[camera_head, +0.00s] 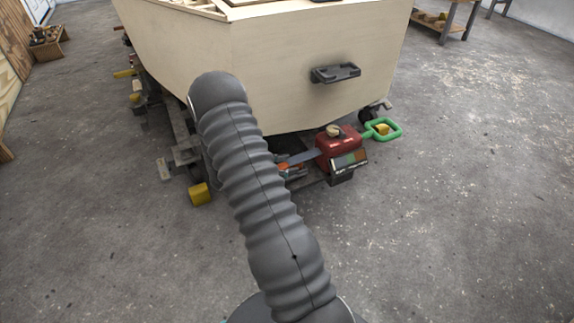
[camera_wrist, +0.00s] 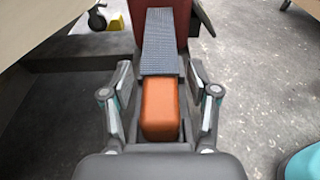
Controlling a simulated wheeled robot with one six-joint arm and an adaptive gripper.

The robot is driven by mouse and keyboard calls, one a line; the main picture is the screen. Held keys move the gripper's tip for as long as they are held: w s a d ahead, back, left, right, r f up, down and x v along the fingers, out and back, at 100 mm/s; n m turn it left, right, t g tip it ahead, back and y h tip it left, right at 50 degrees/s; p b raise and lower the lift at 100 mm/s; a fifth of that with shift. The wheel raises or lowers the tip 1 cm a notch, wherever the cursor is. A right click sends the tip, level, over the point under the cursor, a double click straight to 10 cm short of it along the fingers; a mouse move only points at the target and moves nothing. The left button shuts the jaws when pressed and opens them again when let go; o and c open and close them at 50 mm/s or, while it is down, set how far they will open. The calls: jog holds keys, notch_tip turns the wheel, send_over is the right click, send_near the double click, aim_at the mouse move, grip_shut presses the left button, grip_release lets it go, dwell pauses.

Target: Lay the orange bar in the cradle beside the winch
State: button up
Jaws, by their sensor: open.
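The orange bar (camera_wrist: 160,108) lies lengthwise between the two spread fingers of my gripper (camera_wrist: 159,76) in the wrist view, with a gap on each side. A grey ribbed strip (camera_wrist: 160,40) meets the bar's far end and runs to a red body. In the head view, a bit of orange (camera_head: 283,167) shows beside my arm. The red winch (camera_head: 338,146) sits low under the hull's end, with a green loop (camera_head: 390,129) at its right. My arm hides most of my gripper there. I cannot make out the cradle for certain.
The plywood hull (camera_head: 290,75) rises above the winch, with a dark handle (camera_head: 335,73) on its face. A dark trailer frame (camera_head: 185,150) with yellow blocks (camera_head: 200,194) lies below it. The concrete floor at right is clear.

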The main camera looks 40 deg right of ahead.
jog(key=shift+a+r, duration=0.1)
jog(key=shift+r, duration=0.1)
jog(key=v, duration=1.1)
jog(key=shift+a, duration=0.4)
jog(key=shift+w+r, duration=0.1)
dwell(0.5)
